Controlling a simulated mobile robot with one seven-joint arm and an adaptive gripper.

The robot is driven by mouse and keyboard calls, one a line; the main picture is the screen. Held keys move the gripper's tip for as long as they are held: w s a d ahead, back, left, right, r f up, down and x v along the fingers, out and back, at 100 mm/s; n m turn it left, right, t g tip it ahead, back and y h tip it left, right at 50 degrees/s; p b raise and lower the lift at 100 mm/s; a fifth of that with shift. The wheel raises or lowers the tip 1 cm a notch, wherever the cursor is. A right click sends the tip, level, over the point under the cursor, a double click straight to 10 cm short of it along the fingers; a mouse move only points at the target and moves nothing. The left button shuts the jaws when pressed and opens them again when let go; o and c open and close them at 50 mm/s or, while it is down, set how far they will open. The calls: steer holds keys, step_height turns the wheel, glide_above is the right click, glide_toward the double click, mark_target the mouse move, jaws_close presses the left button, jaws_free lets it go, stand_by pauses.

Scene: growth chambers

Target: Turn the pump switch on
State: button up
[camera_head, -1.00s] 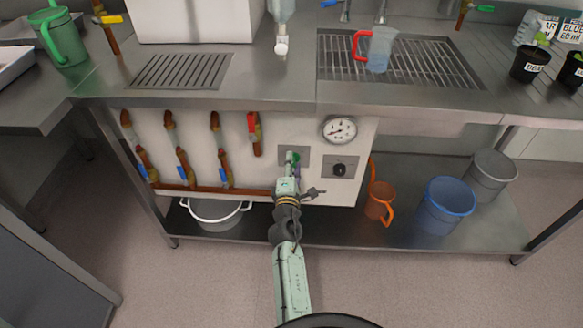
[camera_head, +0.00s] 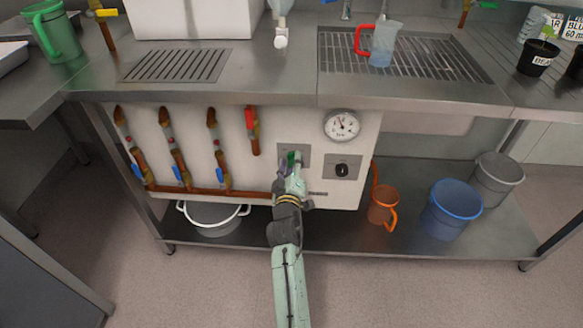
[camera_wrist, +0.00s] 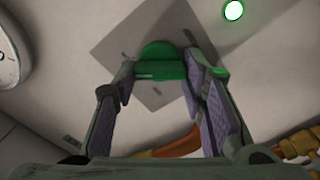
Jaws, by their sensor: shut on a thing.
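A green switch (camera_wrist: 160,62) sits on a square grey plate (camera_wrist: 112,42) on the white panel. I take it for the pump switch; no label is readable. My gripper (camera_wrist: 160,76) has one finger at each side of the green switch and is shut on it. In the head view my gripper (camera_head: 291,170) reaches the panel and covers most of the plate (camera_head: 284,149); only a bit of green (camera_head: 291,157) shows. A round green light (camera_wrist: 233,10) glows beside the plate in the wrist view.
A black knob (camera_head: 342,170) on its own plate is just right of my gripper, below a round gauge (camera_head: 341,125). Several copper pipes with valves (camera_head: 172,140) are to the left. Buckets (camera_head: 455,200) and an orange jug (camera_head: 382,207) stand on the lower shelf.

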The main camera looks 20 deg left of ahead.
steer(key=shift+m+b, duration=0.35)
steer(key=shift+m, duration=0.35)
steer(key=o, duration=1.2)
steer(key=v, duration=0.7)
steer(key=shift+s+d+r, duration=0.1)
steer(key=shift+s, duration=0.15)
